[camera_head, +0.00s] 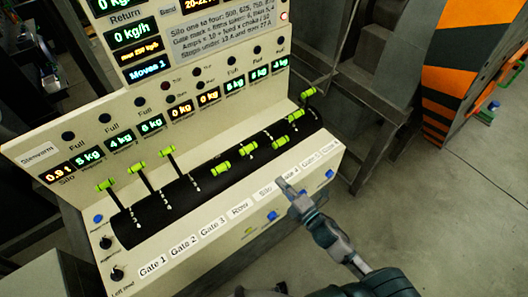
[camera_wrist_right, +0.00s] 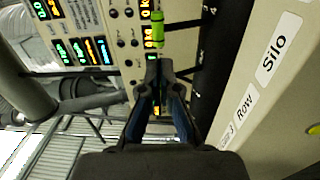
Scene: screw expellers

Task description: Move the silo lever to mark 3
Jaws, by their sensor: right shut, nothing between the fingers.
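The silo lever appears to be the lever with the bright green grip (camera_head: 248,148), fifth from the left on the black curved drum. The label "Silo" (camera_head: 265,190) is on the pale front ledge; it also shows in the wrist view (camera_wrist_right: 278,47). My right gripper (camera_head: 283,184) is shut and empty, above the ledge near the Silo and Gate 4 labels. In the wrist view its fingertips (camera_wrist_right: 158,65) are together, just short of a green grip (camera_wrist_right: 158,30); I cannot tell for certain which lever that is. My left gripper is not in view.
Other green-gripped levers stand close on both sides: Row (camera_head: 220,167), apparently Gate 4 (camera_head: 280,141), and Gate 3 (camera_head: 167,151). The display panel (camera_head: 130,98) rises behind the drum. Open floor (camera_head: 440,220) lies to the right.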

